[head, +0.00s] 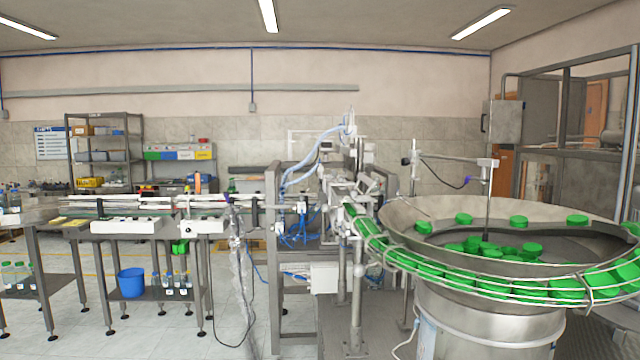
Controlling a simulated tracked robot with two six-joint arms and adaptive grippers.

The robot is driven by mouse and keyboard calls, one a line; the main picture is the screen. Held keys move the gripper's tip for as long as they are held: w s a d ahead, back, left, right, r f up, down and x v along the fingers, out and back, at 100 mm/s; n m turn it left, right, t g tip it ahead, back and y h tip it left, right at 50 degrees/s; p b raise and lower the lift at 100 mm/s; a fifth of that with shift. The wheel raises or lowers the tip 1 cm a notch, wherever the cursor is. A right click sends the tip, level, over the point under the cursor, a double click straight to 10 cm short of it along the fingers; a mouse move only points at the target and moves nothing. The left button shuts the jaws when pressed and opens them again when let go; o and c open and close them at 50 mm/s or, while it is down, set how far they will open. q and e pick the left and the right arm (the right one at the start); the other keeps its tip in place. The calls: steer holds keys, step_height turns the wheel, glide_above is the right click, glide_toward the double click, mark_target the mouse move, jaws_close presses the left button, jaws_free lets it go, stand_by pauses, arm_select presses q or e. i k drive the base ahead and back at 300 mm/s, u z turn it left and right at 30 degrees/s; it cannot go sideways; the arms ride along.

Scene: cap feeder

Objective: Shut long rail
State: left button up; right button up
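Thin metal guide rails (470,286) curve around the outside of the bowl feeder and up to the capping machine (345,165). Green caps (568,289) sit in a row along this track. I cannot tell which part is the long rail, or whether any rail is open or shut. The large steel bowl (400,212) holds more green caps (487,248) in its middle and a few near its rim. Neither of my grippers is in view.
A conveyor table (125,225) stands at left, with a blue bucket (131,283) and bottles (176,281) on its lower shelf. A metal shelf rack (105,150) is behind. A grey control box (502,121) hangs at right. Tiled floor shows at lower left.

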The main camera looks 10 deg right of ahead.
mark_target(371, 183)
steer(key=z, duration=0.05)
steer(key=i, duration=0.2)
steer(key=u, duration=2.3)
steer(key=k, duration=2.5)
steer(key=z, duration=2.1)
steer(key=i, duration=0.9)
steer(key=u, duration=0.05)
